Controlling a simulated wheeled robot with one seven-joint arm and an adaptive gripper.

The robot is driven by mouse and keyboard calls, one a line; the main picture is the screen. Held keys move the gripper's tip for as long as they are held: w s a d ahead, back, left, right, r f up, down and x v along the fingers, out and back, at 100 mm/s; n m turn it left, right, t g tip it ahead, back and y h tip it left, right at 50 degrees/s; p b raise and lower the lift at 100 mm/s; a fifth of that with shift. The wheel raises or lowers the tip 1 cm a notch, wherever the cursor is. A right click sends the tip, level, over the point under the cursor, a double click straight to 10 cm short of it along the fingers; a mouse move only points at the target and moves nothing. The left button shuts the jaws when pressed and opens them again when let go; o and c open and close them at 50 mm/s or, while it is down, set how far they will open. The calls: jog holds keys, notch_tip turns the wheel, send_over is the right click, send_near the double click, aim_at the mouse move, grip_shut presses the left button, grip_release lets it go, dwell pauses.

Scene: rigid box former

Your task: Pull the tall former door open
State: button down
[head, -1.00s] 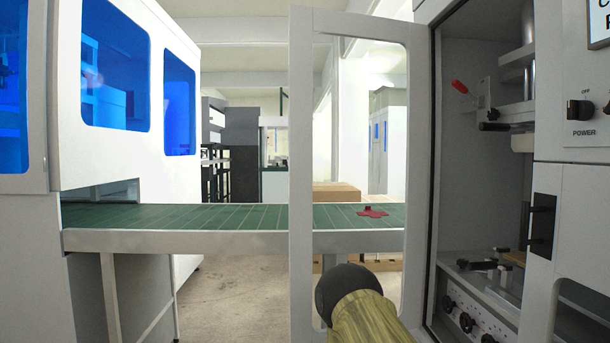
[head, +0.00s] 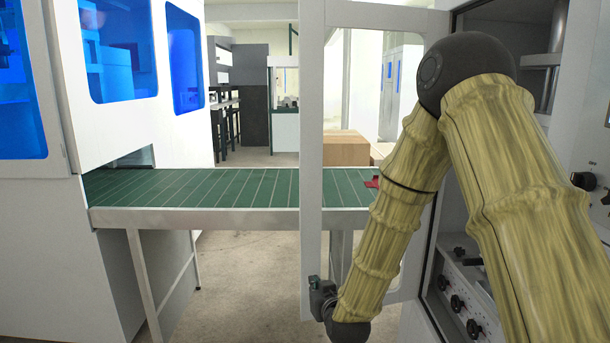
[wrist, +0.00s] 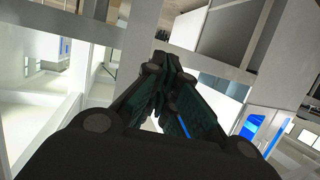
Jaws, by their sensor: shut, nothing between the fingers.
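The tall former door (head: 312,150), a light grey frame around a clear window, stands swung out from the former (head: 585,150) in the head view. The former's interior shows beside it, partly covered by my arm. My gripper (head: 315,284) is at the lower part of the door's free left edge. It looks very close to that edge; I cannot tell whether it touches. In the wrist view my gripper (wrist: 172,78) has its dark green fingers together with nothing between them. The door's handle is not clearly visible.
A green conveyor (head: 220,190) runs behind the door, with a dark red piece (head: 372,182) on it. A white machine with blue windows (head: 120,50) stands at the left. Cardboard boxes (head: 345,150) are behind the conveyor. Floor is clear left of the door.

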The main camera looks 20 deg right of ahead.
aim_at(302, 185)
jog(key=w+d+r+t+p, duration=0.1)
jog(key=w+r+t+p, duration=0.15)
jog(key=r, duration=0.85)
jog(key=w+r+t+p, duration=0.1)
jog(key=w+r+p, duration=0.15)
jog(key=r, duration=0.75)
jog(key=shift+h, duration=0.4)
jog(key=w+p, duration=0.1)
jog(key=w, duration=0.3)
jog(key=w+p, duration=0.2)
jog(key=w, duration=0.2)
jog(key=w+d+p, duration=0.1)
jog(key=w, duration=0.4)
jog(key=shift+r, duration=0.15)
